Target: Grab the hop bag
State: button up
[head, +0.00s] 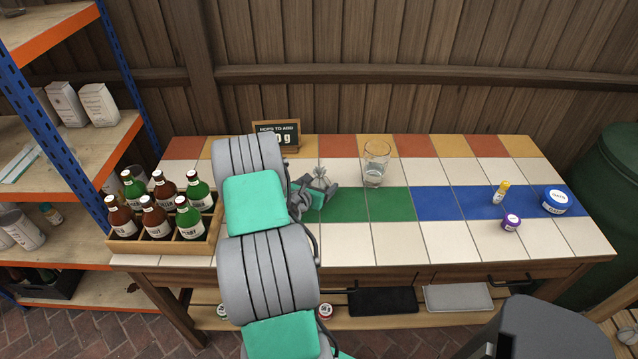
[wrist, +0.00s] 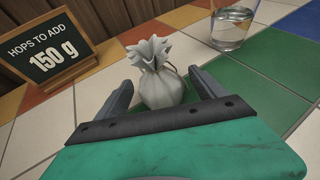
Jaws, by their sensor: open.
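The hop bag (wrist: 158,80) is a small pale grey cloth sack with a tied, ruffled top. In the wrist view it stands upright on the tiles, between and just beyond the two fingers of my gripper (wrist: 161,92). The fingers are apart, one on each side of the bag, and do not visibly close on it. In the head view my gripper (head: 318,188) is low over the table's middle left, and the arm and gripper mostly hide the bag there.
A chalkboard sign (wrist: 48,58) reading "HOPS TO ADD 150 g" and a glass of water (head: 375,165) stand close by. A wooden crate of bottles (head: 160,247) is at left. Small jars, including a blue-lidded one (head: 556,202), are at right. The front middle tiles are clear.

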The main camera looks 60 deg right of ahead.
jog(key=shift+d+f, duration=0.1)
jog(key=shift+d, duration=0.1)
jog(key=c, duration=1.4)
